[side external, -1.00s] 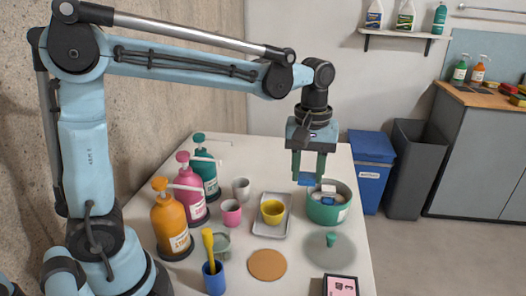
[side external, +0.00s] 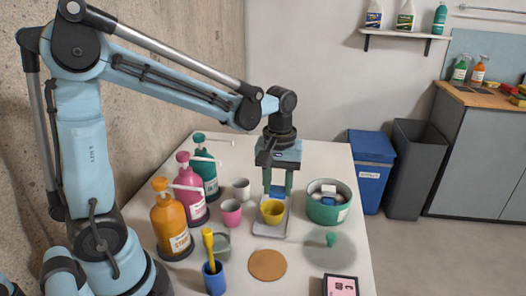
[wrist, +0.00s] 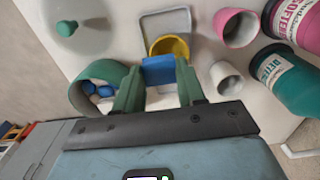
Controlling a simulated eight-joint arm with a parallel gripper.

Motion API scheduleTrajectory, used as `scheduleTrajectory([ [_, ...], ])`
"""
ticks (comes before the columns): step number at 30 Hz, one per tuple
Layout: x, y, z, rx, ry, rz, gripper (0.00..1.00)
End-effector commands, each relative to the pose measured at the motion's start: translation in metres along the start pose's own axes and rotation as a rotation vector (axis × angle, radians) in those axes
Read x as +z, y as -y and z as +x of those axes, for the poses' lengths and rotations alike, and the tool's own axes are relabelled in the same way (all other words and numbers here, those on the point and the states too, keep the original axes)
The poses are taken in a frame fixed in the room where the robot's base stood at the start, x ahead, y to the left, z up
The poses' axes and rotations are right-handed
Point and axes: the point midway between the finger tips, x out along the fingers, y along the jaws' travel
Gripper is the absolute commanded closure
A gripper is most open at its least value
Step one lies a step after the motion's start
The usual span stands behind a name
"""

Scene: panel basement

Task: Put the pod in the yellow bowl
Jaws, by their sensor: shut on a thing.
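My gripper (side external: 277,194) is shut on a blue pod (wrist: 159,70), which shows between the fingertips in the wrist view. In the side view the pod (side external: 276,191) is partly hidden by the fingers. The gripper holds it just behind and above the yellow bowl (side external: 272,211). The yellow bowl stands on a small grey tray (side external: 268,229) and also shows in the wrist view (wrist: 170,44), just beyond the pod.
A green pot (side external: 329,208) holding several blue and white pods stands right of the tray. A pink cup (side external: 231,213) and a pale cup (side external: 241,188) stand left. Pump bottles (side external: 172,225) line the wall side. A brown disc (side external: 267,265) lies in front.

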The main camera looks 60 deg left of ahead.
Motion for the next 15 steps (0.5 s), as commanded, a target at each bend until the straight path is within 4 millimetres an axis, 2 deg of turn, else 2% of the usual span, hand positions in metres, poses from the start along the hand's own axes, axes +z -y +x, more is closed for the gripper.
scheduleTrajectory([
  [9, 0.0, -0.0001, 0.0021, 0.0, 0.0, 0.0, 0.89],
  [10, 0.0, -0.0001, 0.0021, 0.0, 0.0, 0.0, 0.56],
  [15, 0.0, -0.0001, 0.002, 0.0, 0.0, 0.0, 0.31],
])
